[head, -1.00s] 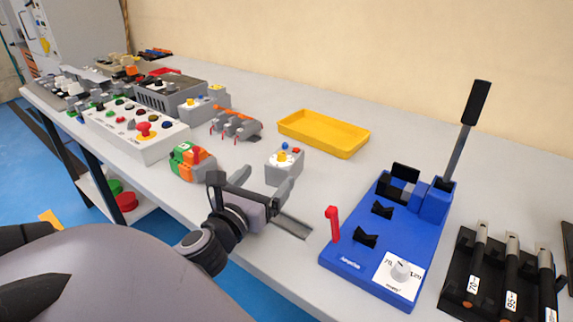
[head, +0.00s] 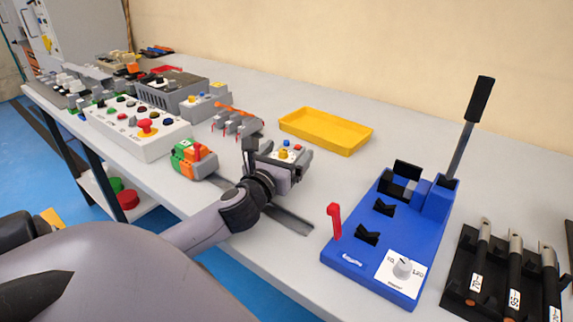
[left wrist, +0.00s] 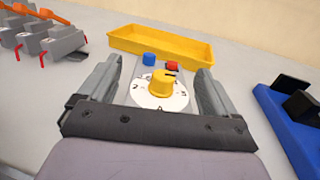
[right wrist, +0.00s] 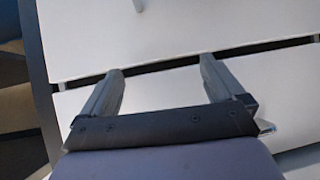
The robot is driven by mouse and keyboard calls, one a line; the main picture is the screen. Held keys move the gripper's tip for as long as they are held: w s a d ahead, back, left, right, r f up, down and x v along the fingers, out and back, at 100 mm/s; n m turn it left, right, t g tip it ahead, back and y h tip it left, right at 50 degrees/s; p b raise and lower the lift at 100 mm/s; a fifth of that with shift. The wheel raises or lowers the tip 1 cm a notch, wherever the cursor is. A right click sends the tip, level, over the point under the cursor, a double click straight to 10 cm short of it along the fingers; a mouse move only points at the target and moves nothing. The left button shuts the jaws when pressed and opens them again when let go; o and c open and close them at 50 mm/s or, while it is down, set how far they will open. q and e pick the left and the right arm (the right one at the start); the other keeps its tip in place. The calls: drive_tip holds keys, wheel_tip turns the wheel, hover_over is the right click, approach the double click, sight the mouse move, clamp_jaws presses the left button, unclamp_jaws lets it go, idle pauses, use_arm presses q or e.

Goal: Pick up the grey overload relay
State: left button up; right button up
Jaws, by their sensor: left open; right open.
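The grey overload relay (head: 286,153) is a small box with a yellow dial, a blue button and a red button on top. It stands on the bench in front of the yellow tray. My left gripper (head: 278,158) is open at the relay. In the left wrist view the relay (left wrist: 158,88) sits between the two spread fingers (left wrist: 157,85), with a narrow gap showing on the right side. Its lower body is hidden by the gripper. My right gripper (right wrist: 160,85) shows only in the right wrist view, open and empty above a pale surface.
The yellow tray (head: 325,131) lies behind the relay. The blue busbar bender (head: 390,235) stands to the right, with a black tool rack (head: 462,268) beyond it. An orange and green block (head: 193,160) and grey parts with red levers (head: 237,121) stand to the left.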

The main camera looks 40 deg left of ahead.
use_arm(q)
drive_tip(key=shift+w+a, duration=0.1)
drive_tip(key=shift+w, duration=0.1)
drive_tip(key=c, duration=1.3)
wheel_tip(320, 180, up, 10)
drive_tip(key=p, duration=0.4)
drive_tip(key=shift+f, duration=0.2)
drive_tip(key=shift+c, duration=0.2)
drive_tip(key=shift+r, duration=0.2)
